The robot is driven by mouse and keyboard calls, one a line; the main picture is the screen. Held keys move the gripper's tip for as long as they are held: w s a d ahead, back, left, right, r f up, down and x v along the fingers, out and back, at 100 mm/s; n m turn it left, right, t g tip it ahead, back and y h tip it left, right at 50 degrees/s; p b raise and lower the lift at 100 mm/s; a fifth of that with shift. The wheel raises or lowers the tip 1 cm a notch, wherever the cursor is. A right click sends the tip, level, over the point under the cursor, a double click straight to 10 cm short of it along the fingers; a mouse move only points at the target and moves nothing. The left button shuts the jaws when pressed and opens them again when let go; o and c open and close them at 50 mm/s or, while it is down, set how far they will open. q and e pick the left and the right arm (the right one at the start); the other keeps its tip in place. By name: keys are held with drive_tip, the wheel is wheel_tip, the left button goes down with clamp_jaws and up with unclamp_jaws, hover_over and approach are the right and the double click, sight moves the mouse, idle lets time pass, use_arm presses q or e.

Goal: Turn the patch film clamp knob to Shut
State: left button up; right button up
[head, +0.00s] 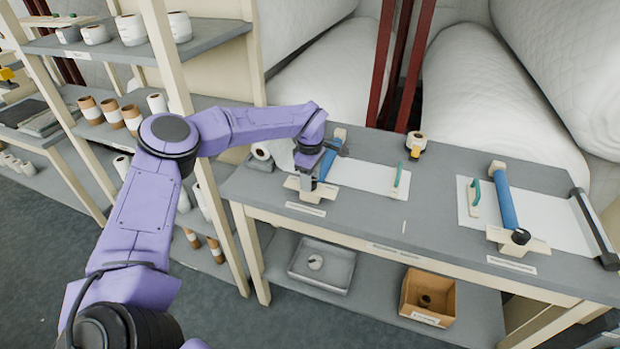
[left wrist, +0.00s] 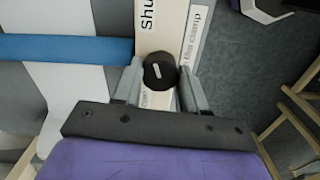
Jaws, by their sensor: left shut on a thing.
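The patch film clamp knob (left wrist: 158,72) is black and round with a white line on its top. It sits on a cream plate (left wrist: 165,28) between a "Shu…" label (left wrist: 148,14) above it and a partly hidden "open" label below it. A "film clamp" label (left wrist: 192,38) is to its right. My left gripper (left wrist: 160,88) has its two fingers on either side of the knob and is shut on it. In the head view my left gripper (head: 307,181) is over the cream base of the left clamp and hides the knob. My right gripper is not in view.
A blue bar (head: 328,163) crosses white film beside the knob on the grey bench (head: 370,224). A similar clamp with another black knob (head: 520,237) stands to the right. A tape roll (head: 415,140) is at the back. Shelves of rolls stand on the left.

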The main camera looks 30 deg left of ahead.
use_arm(q)
drive_tip(key=shift+s+d+f, duration=0.1)
drive_tip(key=shift+s+f, duration=0.05)
drive_tip(key=shift+f, duration=0.05)
drive_tip(key=o, duration=1.1)
drive_tip(key=shift+c, duration=0.2)
drive_tip(key=shift+r, duration=0.1)
drive_tip(key=shift+r, duration=0.1)
wheel_tip(320, 180, up, 10)
drive_tip(key=b, duration=0.2)
drive_tip(key=shift+w+r+b, duration=0.15)
drive_tip(key=shift+w+b, duration=0.05)
drive_tip(key=shift+b, duration=0.1)
drive_tip(key=shift+d, duration=0.1)
